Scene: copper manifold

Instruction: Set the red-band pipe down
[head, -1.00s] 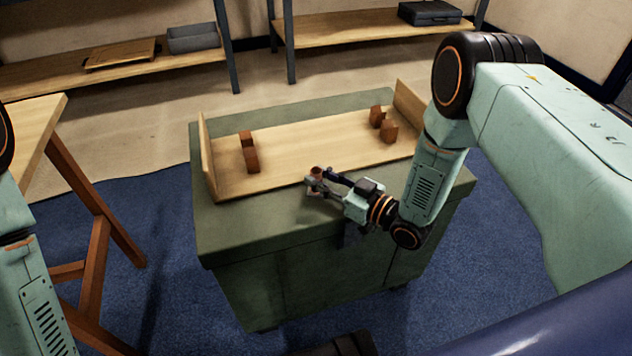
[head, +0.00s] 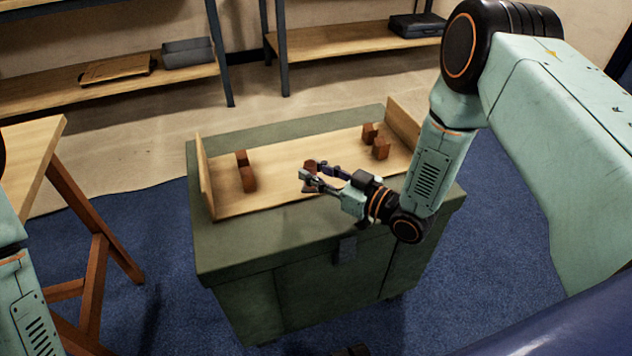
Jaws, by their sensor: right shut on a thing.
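My right gripper (head: 313,180) comes in from the right and appears shut on a small copper-red piece, the red-band pipe (head: 310,165). Only a short end of the pipe shows, and its band is too small to make out. Gripper and pipe appear over the front middle of a wooden tray (head: 285,170) with raised end boards. I cannot tell whether the pipe touches the tray. Two red-brown blocks (head: 247,180) stand at the tray's left and several more (head: 381,148) at its right. My left gripper is out of view.
The tray lies on a green chest (head: 235,245) with a free strip along its front. A wooden trestle table (head: 35,150) stands at the left. Shelves (head: 190,80) at the back hold a grey bin (head: 188,53) and a dark case (head: 418,25).

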